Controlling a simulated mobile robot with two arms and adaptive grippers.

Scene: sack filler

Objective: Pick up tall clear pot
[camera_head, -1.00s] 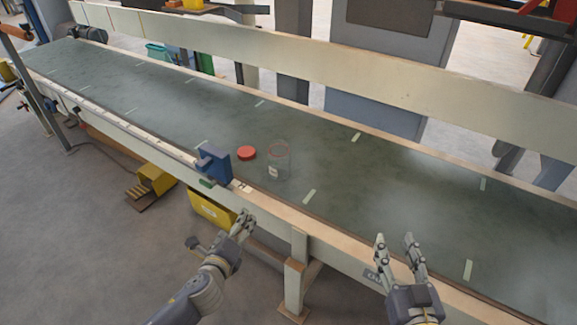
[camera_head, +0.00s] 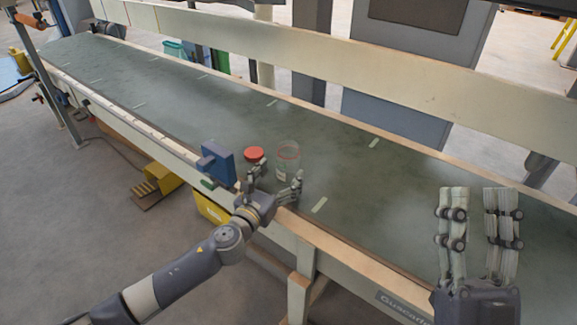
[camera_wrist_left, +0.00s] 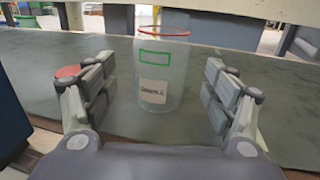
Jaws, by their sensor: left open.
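The tall clear pot (camera_head: 288,158) stands upright on the green conveyor belt, with a thin red rim and a pale label. In the left wrist view the pot (camera_wrist_left: 162,75) stands between and beyond the open fingers, with a green outlined mark above the white label. My left gripper (camera_head: 275,182) is open at the near side of the pot; the fingers appear not to touch it. My right gripper (camera_head: 482,190) is open and empty over the belt's near edge at the right.
A red lid (camera_head: 254,154) lies on the belt left of the pot. A blue block-shaped fixture (camera_head: 217,163) stands at the belt's near edge, left of my left gripper. A cream rail (camera_head: 400,80) runs along the far side. The belt right of the pot is clear.

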